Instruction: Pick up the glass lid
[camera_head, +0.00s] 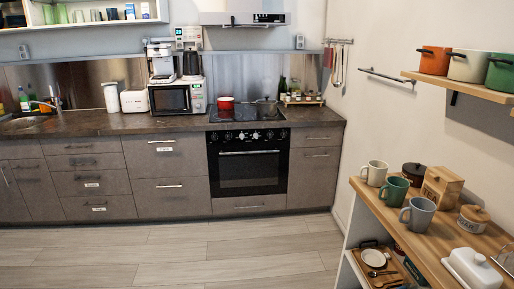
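On the dark hob (247,114) a red pot (225,103) stands at the left. A low, greyish, partly see-through item (265,102) sits at the back right of the hob. It may be a glass lid or a pan with one, but it is too small to tell. No other glass lid can be made out. Neither of my grippers is in view.
The dark counter (120,122) runs along the back wall above grey drawers and a black oven (248,168). A wooden shelf unit (420,240) with mugs and jars stands at the right. The wooden floor (180,255) is clear.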

